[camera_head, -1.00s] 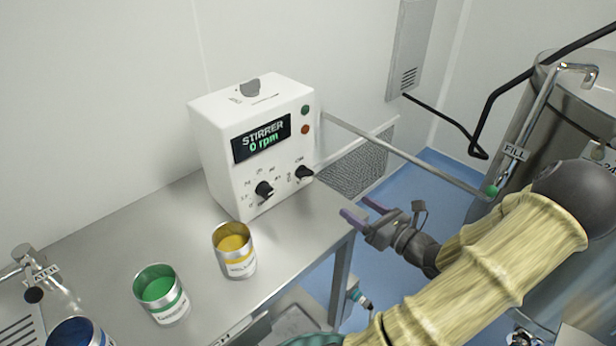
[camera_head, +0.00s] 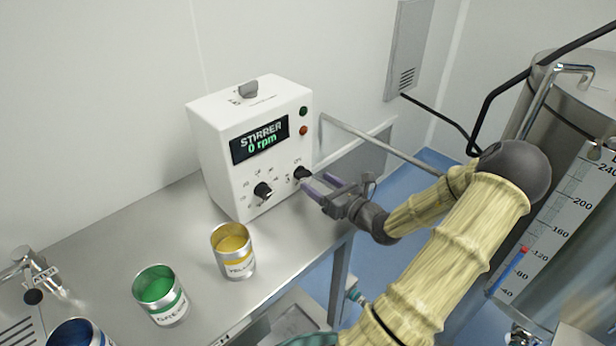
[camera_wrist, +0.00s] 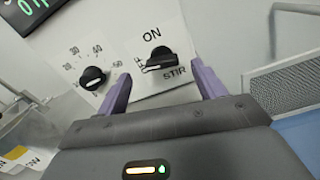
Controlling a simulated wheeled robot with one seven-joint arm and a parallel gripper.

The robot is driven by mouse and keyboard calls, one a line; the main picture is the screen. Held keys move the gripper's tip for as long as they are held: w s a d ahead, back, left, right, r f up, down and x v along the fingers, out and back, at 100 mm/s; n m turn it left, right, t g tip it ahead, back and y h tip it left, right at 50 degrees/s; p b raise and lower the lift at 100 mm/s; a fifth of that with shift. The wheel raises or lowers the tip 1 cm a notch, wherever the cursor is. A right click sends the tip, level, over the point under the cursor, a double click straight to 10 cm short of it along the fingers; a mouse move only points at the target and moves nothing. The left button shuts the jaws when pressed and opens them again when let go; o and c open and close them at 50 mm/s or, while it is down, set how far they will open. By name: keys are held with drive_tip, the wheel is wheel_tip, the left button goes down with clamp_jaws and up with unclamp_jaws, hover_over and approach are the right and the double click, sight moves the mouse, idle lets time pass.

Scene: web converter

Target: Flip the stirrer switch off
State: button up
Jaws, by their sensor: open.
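The white stirrer box (camera_head: 222,150) stands on the steel table; its display (camera_head: 260,139) reads "STIRRER 0 rpm". The black stirrer switch (camera_head: 303,173) is at the lower right of its front face. In the wrist view the switch (camera_wrist: 159,57) sits under the word ON and above STIR, with its pointer end toward the left, by partly hidden lettering. A black speed dial (camera_head: 263,190) is to its left. My gripper (camera_head: 308,188) is open and empty, its purple fingertips close to the switch. In the wrist view the fingers straddle the switch, apart from it; contact is not visible.
Yellow (camera_head: 233,251) and green (camera_head: 161,295) paint cans stand on the table (camera_head: 205,300) in front of the box, with a blue can (camera_head: 75,333) at lower left. A steel pipe (camera_head: 390,152) runs behind my gripper toward the tank (camera_head: 565,215) at right.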

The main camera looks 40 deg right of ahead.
sight(303, 175)
drive_tip(key=w, duration=0.4)
drive_tip(key=shift+w+a, duration=0.15)
drive_tip(key=shift+w, duration=0.2)
